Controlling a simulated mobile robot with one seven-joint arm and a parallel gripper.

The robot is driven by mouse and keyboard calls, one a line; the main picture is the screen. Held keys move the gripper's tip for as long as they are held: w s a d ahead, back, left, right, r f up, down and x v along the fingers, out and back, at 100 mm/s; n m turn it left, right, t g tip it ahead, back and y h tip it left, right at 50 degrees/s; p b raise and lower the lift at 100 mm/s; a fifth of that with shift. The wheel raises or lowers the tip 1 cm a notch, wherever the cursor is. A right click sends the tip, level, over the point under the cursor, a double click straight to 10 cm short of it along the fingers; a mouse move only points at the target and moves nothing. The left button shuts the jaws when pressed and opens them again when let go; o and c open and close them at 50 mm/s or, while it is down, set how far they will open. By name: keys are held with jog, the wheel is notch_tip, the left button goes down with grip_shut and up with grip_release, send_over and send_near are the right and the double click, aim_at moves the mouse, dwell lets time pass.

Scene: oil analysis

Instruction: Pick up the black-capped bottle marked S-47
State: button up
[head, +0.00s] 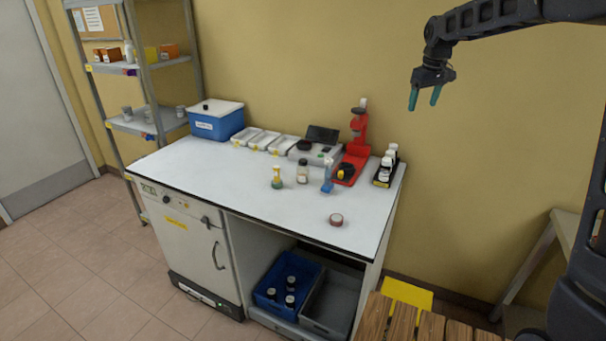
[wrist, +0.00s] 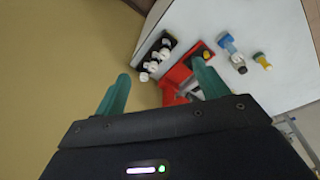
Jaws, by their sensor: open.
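A bottle with a dark cap (head: 303,172) stands on the white worktop, between a small yellow-and-green bottle and a blue spray bottle. Several more dark-capped bottles (head: 290,283) are in a blue crate under the worktop. No label is readable, so I cannot tell which bottle is S-47. My gripper (head: 424,99) is open and empty, high in the air above and right of the rack. Its teal fingers frame the wrist view (wrist: 163,76).
A red stand (head: 355,150) is just left of the rack. The blue spray bottle (head: 327,179), yellow-and-green bottle (head: 276,179) and a small round item (head: 336,219) are on the worktop (head: 220,185). A blue box (head: 216,122) stands back left. The front left worktop is clear.

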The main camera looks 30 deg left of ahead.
jog(key=w+a+f+n, duration=0.2)
jog(key=a+f, duration=0.2)
jog(key=a, duration=0.7)
jog(key=n+g, duration=0.2)
jog(key=n, duration=0.3)
send_over(302, 159)
jog(key=shift+h, duration=0.4)
notch_tip(302, 159, down, 20)
jog(key=shift+s+d+f, duration=0.1)
jog(key=shift+d+f, duration=0.05)
jog(key=shift+f, duration=0.3)
notch_tip(302, 159, down, 5)
jog(key=shift+r, duration=0.1)
jog(key=shift+s+d+f, duration=0.1)
jog(key=shift+f, duration=1.35)
jog(key=shift+s+d+f, duration=0.1)
jog(key=shift+f, duration=1.35)
jog(key=shift+c, duration=0.4)
jog(key=shift+w, duration=0.1)
jog(key=c, duration=1)
